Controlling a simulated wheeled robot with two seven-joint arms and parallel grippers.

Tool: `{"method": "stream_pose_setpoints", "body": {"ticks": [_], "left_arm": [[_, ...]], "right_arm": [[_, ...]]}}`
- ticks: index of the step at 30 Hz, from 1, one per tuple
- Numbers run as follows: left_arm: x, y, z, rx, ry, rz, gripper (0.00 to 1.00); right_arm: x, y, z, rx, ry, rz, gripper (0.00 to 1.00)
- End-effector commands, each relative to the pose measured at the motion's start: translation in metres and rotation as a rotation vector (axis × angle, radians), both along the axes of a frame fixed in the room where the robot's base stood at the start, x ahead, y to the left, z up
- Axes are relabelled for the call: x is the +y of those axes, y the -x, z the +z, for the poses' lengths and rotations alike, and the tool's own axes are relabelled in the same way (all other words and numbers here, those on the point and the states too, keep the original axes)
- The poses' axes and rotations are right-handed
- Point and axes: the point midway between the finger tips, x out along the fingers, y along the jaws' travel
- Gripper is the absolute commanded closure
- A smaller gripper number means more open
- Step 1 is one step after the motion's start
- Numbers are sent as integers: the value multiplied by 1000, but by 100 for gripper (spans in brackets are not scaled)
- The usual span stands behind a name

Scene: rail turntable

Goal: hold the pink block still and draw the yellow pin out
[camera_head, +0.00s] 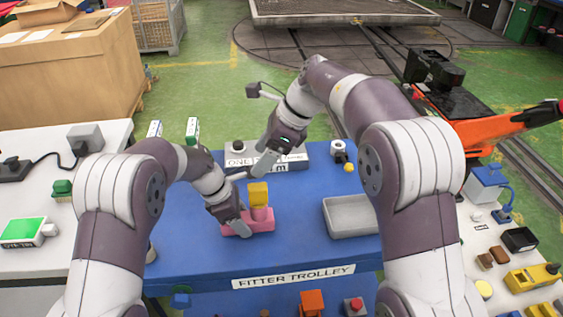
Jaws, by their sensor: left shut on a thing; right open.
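The pink block (262,224) lies on the blue trolley top (300,256), near its middle. My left gripper (238,229) comes down from the left and is shut on the block's left end. My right gripper (262,166) is open and empty, above and behind the pin, apart from it. The pin's lower part is hidden inside the block.
A grey tray (350,232) sits to the right on the trolley. A white labelled box (238,158) stands at the back, with a small yellow ball (349,168) to its right. Blue surface between the block and tray is clear.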

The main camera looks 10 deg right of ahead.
Motion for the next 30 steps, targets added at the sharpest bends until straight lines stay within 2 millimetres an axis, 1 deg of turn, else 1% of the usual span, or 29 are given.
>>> {"method": "stream_pose_setpoints", "body": {"ticks": [1,3,6,8,11,15,18,21,25,30], "left_arm": [[0,0,1,-1,1,0,100],[0,0,1,-1,1,0,100],[0,-1,1,-2,1,0,100],[0,-1,1,-2,1,0,100],[0,-1,1,-2,1,0,100],[0,-1,1,-2,1,0,100],[0,-1,2,-3,1,0,100],[0,-1,2,-3,1,0,100],[0,-1,2,-3,1,0,100],[0,-1,2,-3,1,0,100]], "right_arm": [[-13,4,-7,11,52,64,28],[-27,11,-13,26,109,138,28],[-34,15,-21,39,144,187,28],[-33,16,-28,42,149,194,28],[-25,17,-47,44,149,194,28],[-11,17,-79,44,148,193,28],[-2,17,-99,43,148,193,28],[4,16,-114,40,146,190,28],[9,16,-125,39,146,191,28],[10,16,-128,38,147,190,28]]}}
